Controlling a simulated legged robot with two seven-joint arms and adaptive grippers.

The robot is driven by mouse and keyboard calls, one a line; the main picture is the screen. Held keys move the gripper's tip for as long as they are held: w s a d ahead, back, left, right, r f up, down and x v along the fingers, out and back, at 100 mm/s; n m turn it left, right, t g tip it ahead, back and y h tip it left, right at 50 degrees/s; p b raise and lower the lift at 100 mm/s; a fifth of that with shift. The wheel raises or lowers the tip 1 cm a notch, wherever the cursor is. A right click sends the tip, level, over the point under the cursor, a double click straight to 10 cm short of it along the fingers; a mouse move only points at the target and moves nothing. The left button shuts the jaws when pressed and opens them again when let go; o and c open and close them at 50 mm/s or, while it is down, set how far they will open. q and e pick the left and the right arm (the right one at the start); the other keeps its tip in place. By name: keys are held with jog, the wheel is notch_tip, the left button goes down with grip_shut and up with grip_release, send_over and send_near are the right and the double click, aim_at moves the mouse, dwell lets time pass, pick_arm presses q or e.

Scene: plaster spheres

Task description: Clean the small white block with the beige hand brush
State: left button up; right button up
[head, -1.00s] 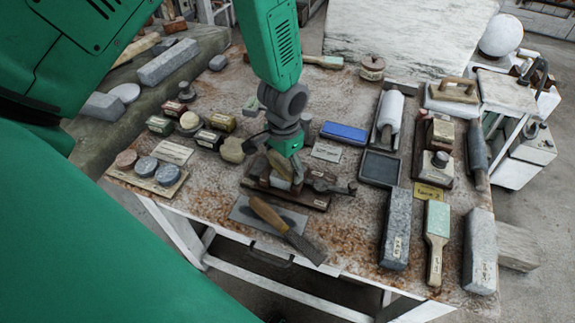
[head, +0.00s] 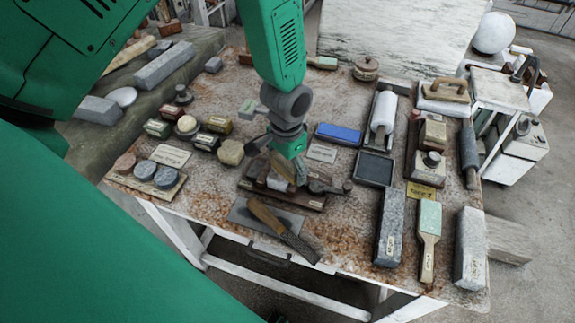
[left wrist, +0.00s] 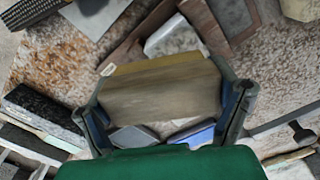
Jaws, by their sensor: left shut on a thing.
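My left gripper (head: 284,160) is shut on the beige hand brush (head: 281,166), low over the middle front of the table. In the left wrist view the brush (left wrist: 160,92) shows as a broad wooden body with a yellowish edge, spanning between the two fingers (left wrist: 165,108). The small white block (head: 277,182) is just below the brush, on a dark brown wooden holder (head: 310,201). In the left wrist view the white block (left wrist: 174,38) lies just beyond the brush's edge. I cannot tell whether brush and block touch. My right gripper is not in view.
A wooden-handled trowel (head: 268,219) lies on a grey plate in front of the holder. A blue block (head: 339,133), dark tray (head: 375,169) and long stone blocks (head: 391,228) stand to the right. Several small tins and round pads (head: 145,170) stand to the left.

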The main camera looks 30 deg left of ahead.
pick_arm(q)
jog(key=shift+r+p, duration=0.35)
jog(key=shift+r, duration=0.4)
jog(key=shift+r, duration=0.1)
notch_tip(320, 180, up, 3)
jog(key=shift+f+p, duration=0.2)
jog(key=shift+p, duration=0.85)
jog(key=shift+r, duration=0.6)
